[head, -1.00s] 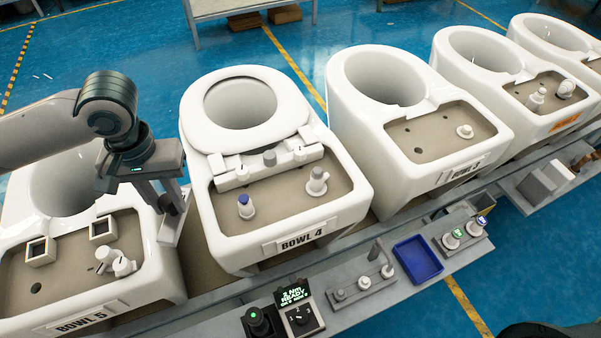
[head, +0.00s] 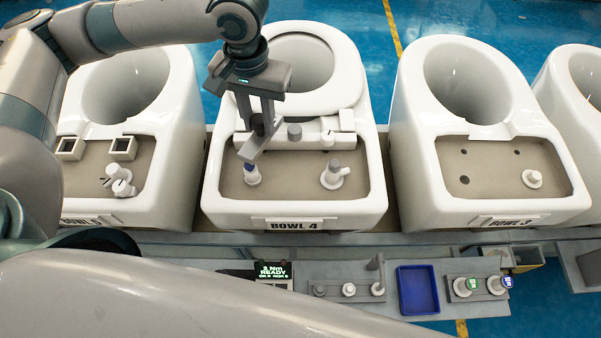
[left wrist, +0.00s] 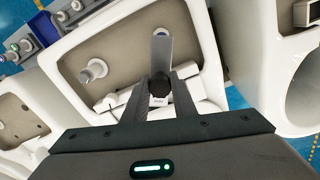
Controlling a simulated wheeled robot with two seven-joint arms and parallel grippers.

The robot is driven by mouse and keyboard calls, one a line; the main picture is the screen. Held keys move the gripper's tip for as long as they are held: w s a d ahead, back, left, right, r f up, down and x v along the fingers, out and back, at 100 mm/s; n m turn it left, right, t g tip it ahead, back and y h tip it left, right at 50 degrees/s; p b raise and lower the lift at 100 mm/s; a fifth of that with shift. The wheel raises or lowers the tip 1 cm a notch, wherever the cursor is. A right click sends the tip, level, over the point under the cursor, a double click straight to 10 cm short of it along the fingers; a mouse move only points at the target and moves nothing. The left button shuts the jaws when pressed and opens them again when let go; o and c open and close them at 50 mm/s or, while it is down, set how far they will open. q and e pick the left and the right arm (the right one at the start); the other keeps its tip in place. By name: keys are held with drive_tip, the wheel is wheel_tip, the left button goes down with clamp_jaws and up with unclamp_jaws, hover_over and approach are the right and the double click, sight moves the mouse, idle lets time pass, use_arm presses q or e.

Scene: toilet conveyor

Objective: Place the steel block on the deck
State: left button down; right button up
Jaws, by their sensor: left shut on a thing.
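A grey metal piece, flat and bar-like with a black knob, looks like the steel block (head: 250,153). It also shows in the left wrist view (left wrist: 162,52). My left gripper (head: 258,123) is shut on its black knob and holds it over the deck (head: 290,182) of Bowl 4, a beige recess in white ceramic. The bar's near end overlaps the blue-topped post (head: 251,175) in the head view; I cannot tell whether they touch. In the left wrist view the fingers (left wrist: 160,88) close on the knob from both sides. My right gripper is out of view.
A white bar with fittings (head: 310,135) lies behind the deck, close to the held piece. A blue tray (head: 417,290) sits on the front shelf.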

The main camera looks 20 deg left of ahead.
use_arm(q)
drive_tip(key=shift+s+d+m, duration=0.4)
drive_tip(key=shift+d+m, duration=0.2)
drive_tip(key=shift+m, duration=0.4)
drive_tip(key=s+d+r+m+p, duration=0.2)
drive_tip(key=s+d+m+p, duration=0.3)
drive_tip(key=m, duration=2.3)
drive_tip(key=s+d, duration=0.6)
drive_tip(key=d, duration=0.2)
drive_tip(key=shift+s+r+m, duration=0.15)
drive_tip(key=shift+r+m, duration=0.05)
drive_tip(key=shift+m, duration=0.1)
drive_tip(key=w+a+f+p, duration=0.2)
drive_tip(key=w+a+f, duration=0.4)
drive_tip(key=w, duration=0.3)
drive_tip(key=shift+w+a+f, duration=0.15)
drive_tip(key=shift+w+f, duration=0.2)
drive_tip(key=shift+f, duration=0.15)
